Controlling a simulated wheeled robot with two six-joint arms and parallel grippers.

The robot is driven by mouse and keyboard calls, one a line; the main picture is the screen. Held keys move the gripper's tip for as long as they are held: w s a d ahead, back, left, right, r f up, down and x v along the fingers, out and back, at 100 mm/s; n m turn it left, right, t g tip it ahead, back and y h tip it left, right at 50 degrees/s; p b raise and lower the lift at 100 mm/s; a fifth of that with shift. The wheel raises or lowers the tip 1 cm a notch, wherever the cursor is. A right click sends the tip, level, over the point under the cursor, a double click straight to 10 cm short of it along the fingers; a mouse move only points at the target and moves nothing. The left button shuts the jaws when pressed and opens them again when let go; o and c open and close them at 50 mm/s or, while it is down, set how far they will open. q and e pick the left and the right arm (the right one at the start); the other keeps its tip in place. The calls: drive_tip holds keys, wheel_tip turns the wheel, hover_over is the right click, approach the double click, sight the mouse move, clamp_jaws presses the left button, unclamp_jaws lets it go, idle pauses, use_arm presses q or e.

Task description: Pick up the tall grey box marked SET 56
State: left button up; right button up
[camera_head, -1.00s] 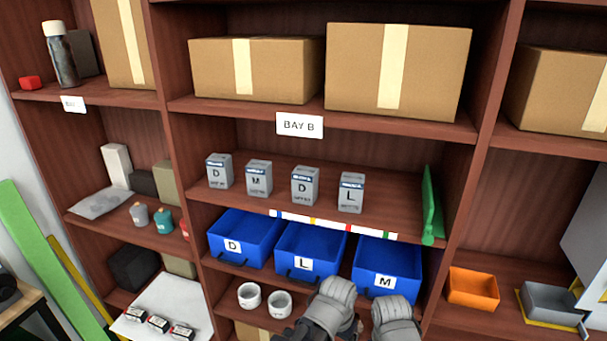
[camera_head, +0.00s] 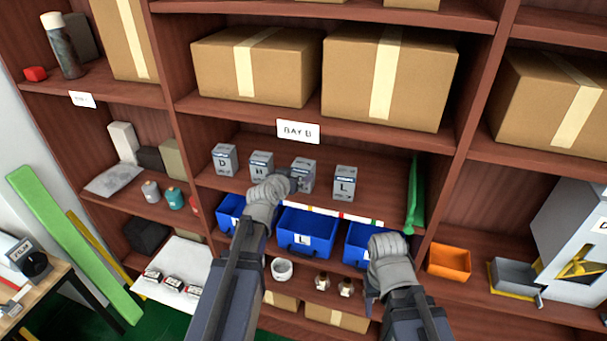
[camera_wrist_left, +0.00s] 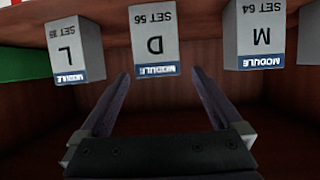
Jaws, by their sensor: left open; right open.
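The grey box marked SET 56 (camera_head: 303,168), with a large D, stands upright on the middle shelf, third from the left. It is partly behind my left gripper (camera_head: 294,183). In the left wrist view, which is upside down, its D and SET 56 label face me (camera_wrist_left: 155,38). My left gripper's open fingers (camera_wrist_left: 160,76) point at it, one toward each side, with nothing held. I cannot tell whether they touch it. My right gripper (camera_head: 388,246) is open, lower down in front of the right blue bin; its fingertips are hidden.
Similar grey boxes flank it: M SET 64 (camera_head: 261,164) on the left and L (camera_head: 344,183) on the right. Another D box (camera_head: 225,160) stands further left. Blue bins (camera_head: 306,236) sit below, and a green object (camera_head: 413,195) stands at the shelf's right end.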

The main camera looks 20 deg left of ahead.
sight(301, 172)
use_arm(q)
drive_tip(key=shift+b+x, duration=1.5)
drive_tip(key=shift+x, duration=2.45)
drive_tip(key=shift+s+d+f, duration=0.1)
drive_tip(key=shift+s+d, duration=0.1)
drive_tip(key=shift+s, duration=0.05)
drive_tip(key=shift+c, duration=0.6)
drive_tip(key=c, duration=1.3)
